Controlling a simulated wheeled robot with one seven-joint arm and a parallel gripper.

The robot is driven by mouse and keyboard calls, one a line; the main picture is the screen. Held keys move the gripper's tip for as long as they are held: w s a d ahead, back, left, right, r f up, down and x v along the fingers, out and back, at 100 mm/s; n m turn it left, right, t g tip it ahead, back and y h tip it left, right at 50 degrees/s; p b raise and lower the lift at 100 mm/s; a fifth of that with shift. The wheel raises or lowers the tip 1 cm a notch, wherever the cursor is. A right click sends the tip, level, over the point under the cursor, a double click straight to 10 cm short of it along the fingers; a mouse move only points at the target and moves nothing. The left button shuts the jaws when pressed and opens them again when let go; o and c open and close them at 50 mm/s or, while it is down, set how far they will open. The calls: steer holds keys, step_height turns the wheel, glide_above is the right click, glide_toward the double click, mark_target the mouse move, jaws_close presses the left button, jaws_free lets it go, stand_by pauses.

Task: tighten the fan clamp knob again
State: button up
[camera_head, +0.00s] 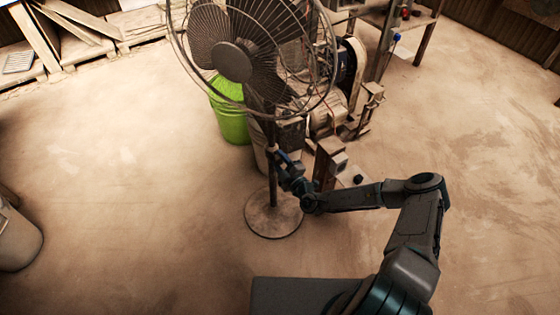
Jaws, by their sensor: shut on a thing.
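A dark pedestal fan (232,62) with a wire cage stands upright ahead of me. Its pole (272,184) runs down to a round base (273,216) on the floor. My gripper (281,158) is at the upper part of the pole, on its right side, below the fan head. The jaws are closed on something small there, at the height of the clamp. The clamp knob itself is hidden by the gripper or too small to make out.
A bright green bin (229,112) stands behind the pole. A machine with a motor (327,122) stands behind and to the right, close to my arm. A grey container (16,240) is at the left edge.

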stand_by(0.3)
steer(key=o, duration=1)
steer(key=p+v, duration=0.1)
steer(key=v, duration=1.2)
steer(key=shift+s+d+p, duration=0.25)
steer(key=shift+s+p, duration=0.05)
steer(key=shift+s, duration=0.05)
